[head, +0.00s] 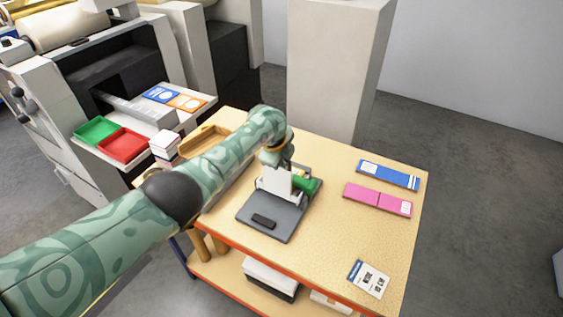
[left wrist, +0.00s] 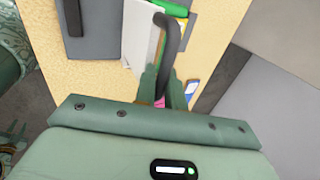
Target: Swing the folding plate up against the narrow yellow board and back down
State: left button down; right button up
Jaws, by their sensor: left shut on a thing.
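A dark grey base (head: 252,215) with a black bar (head: 263,221) lies on the table. The pale folding plate (head: 275,184) stands raised above it; it also shows edge-on in the left wrist view (left wrist: 137,38). A sliver of yellow (head: 299,172) shows behind it, perhaps the narrow yellow board, mostly hidden. My left gripper (head: 284,164) is at the plate's top. In the left wrist view its fingers (left wrist: 161,88) are shut on a dark curved handle (left wrist: 173,32) beside the plate. How the handle joins the plate is unclear. My right gripper is not in view.
A green piece (head: 308,185) sits at the device's right side. Blue (head: 388,175) and pink (head: 378,198) strips and a card (head: 369,278) lie on the table's right half. A wooden tray (head: 204,141) is behind my arm. A grey block (head: 335,65) stands beyond the table.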

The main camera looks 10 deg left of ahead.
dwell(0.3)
pick_arm(q)
jog(key=c, duration=1.6)
grip_release()
jog(key=shift+o, duration=0.2)
jog(key=shift+s+r+p, duration=0.15)
jog(key=shift+r+p, duration=0.3)
jog(key=shift+p, duration=0.05)
jog(key=p+v, duration=0.5)
jog(key=v, duration=1)
jog(key=shift+r+p, duration=0.25)
jog(key=shift+p, duration=0.05)
jog(key=shift+a, duration=0.1)
